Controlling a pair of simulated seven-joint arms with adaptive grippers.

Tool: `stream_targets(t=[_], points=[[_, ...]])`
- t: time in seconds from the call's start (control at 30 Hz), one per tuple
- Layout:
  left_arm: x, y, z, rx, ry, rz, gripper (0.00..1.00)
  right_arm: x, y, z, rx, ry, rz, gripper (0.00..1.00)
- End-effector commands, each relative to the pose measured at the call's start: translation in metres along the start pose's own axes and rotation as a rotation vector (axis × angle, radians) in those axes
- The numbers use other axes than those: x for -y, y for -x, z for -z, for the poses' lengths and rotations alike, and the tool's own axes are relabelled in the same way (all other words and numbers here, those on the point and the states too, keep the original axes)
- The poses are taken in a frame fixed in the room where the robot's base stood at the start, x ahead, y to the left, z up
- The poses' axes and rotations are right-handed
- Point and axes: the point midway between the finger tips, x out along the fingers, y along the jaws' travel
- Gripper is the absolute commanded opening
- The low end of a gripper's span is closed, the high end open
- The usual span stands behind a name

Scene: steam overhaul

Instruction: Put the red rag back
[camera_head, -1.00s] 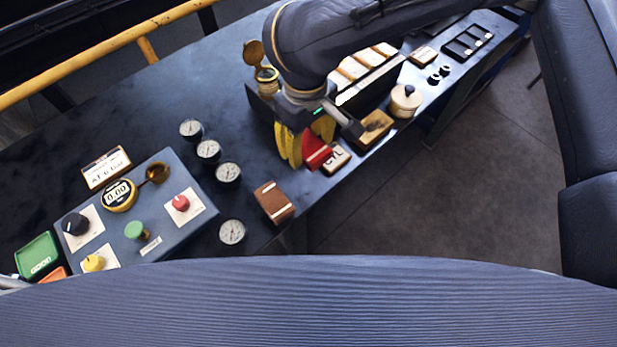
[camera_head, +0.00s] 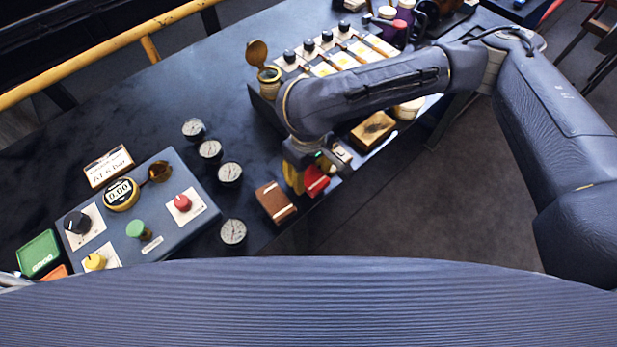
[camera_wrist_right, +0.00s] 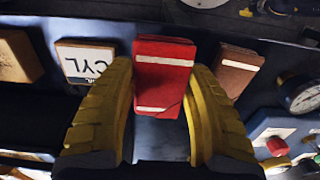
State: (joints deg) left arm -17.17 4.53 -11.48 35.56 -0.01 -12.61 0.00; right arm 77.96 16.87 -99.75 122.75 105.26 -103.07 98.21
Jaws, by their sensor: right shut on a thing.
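The red rag (camera_head: 317,181) is a folded red bundle with white stripes, near the bench's front edge. In the right wrist view the red rag (camera_wrist_right: 163,78) sits between the yellow fingers of my right gripper (camera_wrist_right: 163,95). In the head view my right gripper (camera_head: 303,181) points down, shut on the rag, its fingers partly hidden by the wrist. I cannot tell whether the rag touches the bench. My left gripper is not in view.
A brown folded rag (camera_head: 275,202) lies just left of the red one. A CYL card (camera_wrist_right: 88,65) stands on its other side. Several gauges (camera_head: 230,173) and a control box (camera_head: 160,205) are further left. A wooden block (camera_head: 373,130) lies to the right.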

Motion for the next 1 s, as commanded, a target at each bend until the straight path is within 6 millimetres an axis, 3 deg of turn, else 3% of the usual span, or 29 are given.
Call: stream_targets(t=[0.27, 0.77, 0.8, 0.87, 1.0], points=[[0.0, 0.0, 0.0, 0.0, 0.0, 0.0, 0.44, 0.0, -0.025, 0.0, 0.0, -0.001, 0.001, 0.24], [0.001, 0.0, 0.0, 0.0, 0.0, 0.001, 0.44, 0.0, -0.029, 0.0, 0.001, -0.001, 0.001, 0.24], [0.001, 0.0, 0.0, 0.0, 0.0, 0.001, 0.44, 0.0, -0.03, 0.0, 0.001, -0.001, 0.001, 0.55], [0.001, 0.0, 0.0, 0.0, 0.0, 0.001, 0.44, 0.0, -0.03, 0.0, 0.0, 0.0, 0.001, 0.6], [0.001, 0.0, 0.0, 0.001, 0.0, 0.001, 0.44, 0.0, -0.03, 0.0, 0.0, 0.0, 0.001, 0.6]])
